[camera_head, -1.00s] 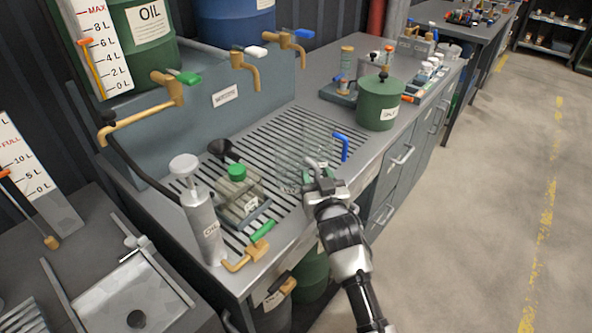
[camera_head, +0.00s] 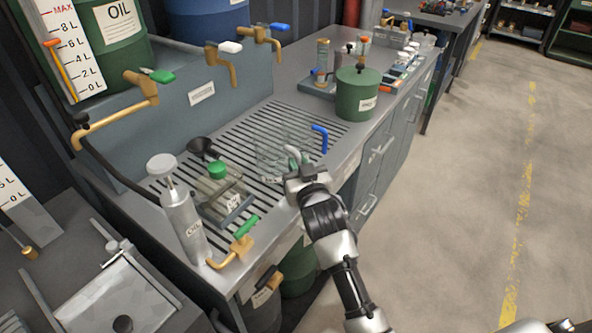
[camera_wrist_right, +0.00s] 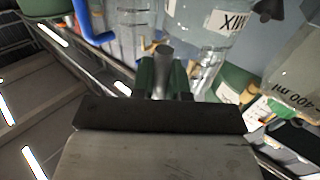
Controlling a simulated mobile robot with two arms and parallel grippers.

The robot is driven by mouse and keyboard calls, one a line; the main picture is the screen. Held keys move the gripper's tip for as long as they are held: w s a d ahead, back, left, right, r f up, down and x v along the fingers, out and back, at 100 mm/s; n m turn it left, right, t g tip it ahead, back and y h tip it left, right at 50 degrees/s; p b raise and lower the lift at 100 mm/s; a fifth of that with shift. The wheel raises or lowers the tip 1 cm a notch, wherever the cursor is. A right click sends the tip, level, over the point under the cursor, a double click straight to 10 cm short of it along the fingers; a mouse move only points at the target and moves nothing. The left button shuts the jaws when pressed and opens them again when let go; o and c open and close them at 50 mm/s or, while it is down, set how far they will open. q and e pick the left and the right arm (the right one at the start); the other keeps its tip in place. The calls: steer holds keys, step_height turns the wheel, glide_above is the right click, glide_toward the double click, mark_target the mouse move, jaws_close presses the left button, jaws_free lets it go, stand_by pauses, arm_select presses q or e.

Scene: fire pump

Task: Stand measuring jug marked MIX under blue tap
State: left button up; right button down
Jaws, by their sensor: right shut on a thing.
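The clear measuring jug marked MIX (camera_head: 271,158) is at the front part of the slatted drain grate. Its MIX label shows in the right wrist view, where the jug body (camera_wrist_right: 202,22) is just beyond the fingers. My right gripper (camera_head: 298,160) is shut on the jug's grey handle, between its green finger pads in the wrist view (camera_wrist_right: 165,75). I cannot tell whether the jug touches the grate. The blue tap (camera_head: 279,27) is the rightmost brass tap on the back panel, behind the jug. My left gripper is not in view.
A second clear jug with a blue handle (camera_head: 321,138) stands close to the right. A green canister (camera_head: 357,95) is right.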

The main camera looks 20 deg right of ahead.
step_height(320, 180, up, 2)
steer(key=shift+r, duration=0.1)
steer(key=s+d+r, duration=0.7)
steer(key=s+d, duration=0.1)
steer(key=s, duration=0.1)
steer(key=s+a+f, duration=0.6)
steer(key=s+f, duration=0.5)
steer(key=s, duration=0.1)
steer(key=shift+s+f, duration=0.15)
steer(key=shift+s, duration=0.25)
steer(key=shift+a, duration=0.1)
steer(key=w+d+r, duration=0.6)
steer(key=w+r, duration=0.5)
steer(key=w, duration=0.2)
steer(key=shift+w, duration=0.15)
